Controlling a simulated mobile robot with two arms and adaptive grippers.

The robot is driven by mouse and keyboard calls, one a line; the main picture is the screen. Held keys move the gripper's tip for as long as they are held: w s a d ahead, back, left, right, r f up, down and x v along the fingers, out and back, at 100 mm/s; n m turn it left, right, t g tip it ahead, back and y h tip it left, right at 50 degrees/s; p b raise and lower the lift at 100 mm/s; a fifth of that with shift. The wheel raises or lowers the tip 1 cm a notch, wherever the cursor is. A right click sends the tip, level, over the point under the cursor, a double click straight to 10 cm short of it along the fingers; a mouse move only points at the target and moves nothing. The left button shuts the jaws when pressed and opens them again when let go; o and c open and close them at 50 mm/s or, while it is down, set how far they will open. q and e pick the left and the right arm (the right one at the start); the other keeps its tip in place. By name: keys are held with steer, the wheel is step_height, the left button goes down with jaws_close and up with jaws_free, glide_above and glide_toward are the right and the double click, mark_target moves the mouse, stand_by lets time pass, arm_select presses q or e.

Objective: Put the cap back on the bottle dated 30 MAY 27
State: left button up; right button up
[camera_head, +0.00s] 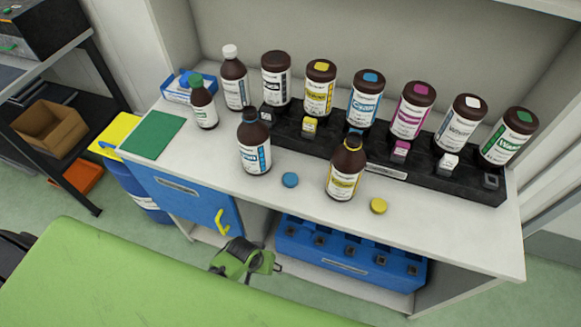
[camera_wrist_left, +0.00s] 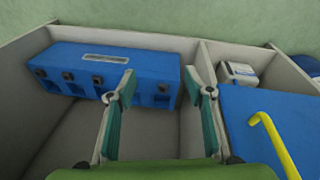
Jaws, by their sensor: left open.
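Two brown bottles without caps stand near the counter's front edge: one with a blue-and-white label (camera_head: 254,147) and one with a yellow-and-white label (camera_head: 346,170). Their dates are too small to read. A blue cap (camera_head: 290,180) lies between them, and a yellow cap (camera_head: 379,206) lies right of the yellow-labelled bottle. My left gripper (camera_head: 247,259) is low in front of the cabinet, below the counter and apart from bottles and caps. In the left wrist view it (camera_wrist_left: 160,92) is open and empty, facing the open shelf. My right gripper is not in view.
Several capped brown jars stand behind a black rack (camera_head: 430,178). A white-capped bottle (camera_head: 234,80), a green-capped bottle (camera_head: 202,105) and a green mat (camera_head: 152,134) are at left. A blue door with yellow handle (camera_head: 226,220) and a blue rack (camera_head: 350,262) are below.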

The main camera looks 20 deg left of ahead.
arm_select(q)
steer(key=w+d+r+p, duration=0.1)
steer(key=w+d+r, duration=0.1)
steer(key=r, duration=0.5)
steer(key=w+d+r+p, duration=0.1)
steer(key=w+r, duration=0.2)
steer(key=r, duration=0.4)
step_height(320, 180, up, 28)
steer(key=n+g+y+p, duration=0.15)
steer(key=n+p, duration=0.25)
steer(key=n, duration=0.8)
glide_above(291, 180)
steer(key=shift+r+g, duration=0.1)
steer(key=shift+g, duration=0.25)
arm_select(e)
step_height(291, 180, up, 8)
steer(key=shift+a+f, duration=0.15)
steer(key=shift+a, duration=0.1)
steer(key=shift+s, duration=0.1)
arm_select(q)
step_height(291, 180, down, 9)
steer(key=shift+r+p, duration=0.15)
steer(key=shift+p, duration=0.55)
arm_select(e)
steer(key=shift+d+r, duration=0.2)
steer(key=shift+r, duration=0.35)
